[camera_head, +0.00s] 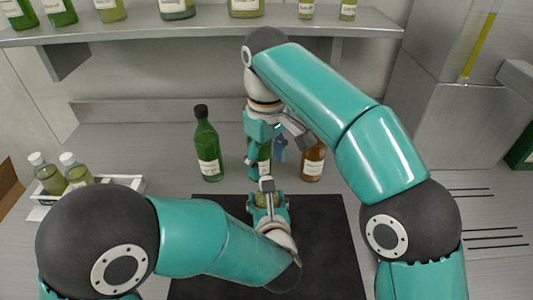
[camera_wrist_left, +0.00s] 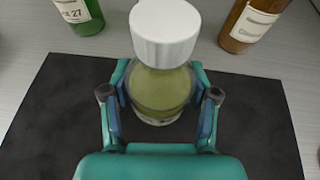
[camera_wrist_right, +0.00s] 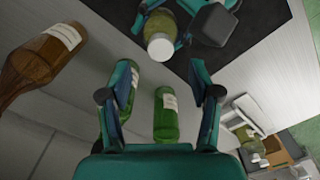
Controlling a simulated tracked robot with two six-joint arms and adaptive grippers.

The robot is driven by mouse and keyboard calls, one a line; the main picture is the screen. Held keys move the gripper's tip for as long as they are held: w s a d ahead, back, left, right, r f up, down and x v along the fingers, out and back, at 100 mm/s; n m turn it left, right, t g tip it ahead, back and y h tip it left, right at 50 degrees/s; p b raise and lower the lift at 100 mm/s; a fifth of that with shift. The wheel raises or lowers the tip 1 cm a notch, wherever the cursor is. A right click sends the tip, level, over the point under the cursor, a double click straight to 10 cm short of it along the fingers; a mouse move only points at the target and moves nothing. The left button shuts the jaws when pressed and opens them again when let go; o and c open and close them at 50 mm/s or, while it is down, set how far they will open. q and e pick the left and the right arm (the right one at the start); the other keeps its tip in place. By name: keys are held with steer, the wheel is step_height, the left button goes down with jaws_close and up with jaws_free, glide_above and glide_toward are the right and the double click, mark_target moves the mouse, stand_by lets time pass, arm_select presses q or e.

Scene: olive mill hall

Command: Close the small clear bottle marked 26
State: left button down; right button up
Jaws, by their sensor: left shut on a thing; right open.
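My left gripper (camera_head: 268,203) is shut on a small clear bottle (camera_wrist_left: 160,88) of yellow-green oil, over the black mat (camera_head: 318,235). The bottle looks upright between the fingers. A white cap (camera_wrist_left: 165,35) sits on top of it; I cannot tell how tightly. Its label is not readable. My right gripper (camera_head: 272,142) is open and empty, behind and above the held bottle. In the right wrist view the white cap (camera_wrist_right: 160,47) shows beyond the open fingers (camera_wrist_right: 162,80), apart from them.
A green bottle (camera_head: 207,150) stands behind the mat, another green one (camera_head: 264,165) is partly hidden by my right gripper, and a brown bottle (camera_head: 313,162) stands right of it. A white tray (camera_head: 132,184) with white-capped bottles is at left. A shelf (camera_head: 200,35) runs above.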

steer(key=shift+r, duration=0.9)
arm_select(q)
steer(key=shift+c, duration=1.1)
jaws_free()
steer(key=v, duration=1.2)
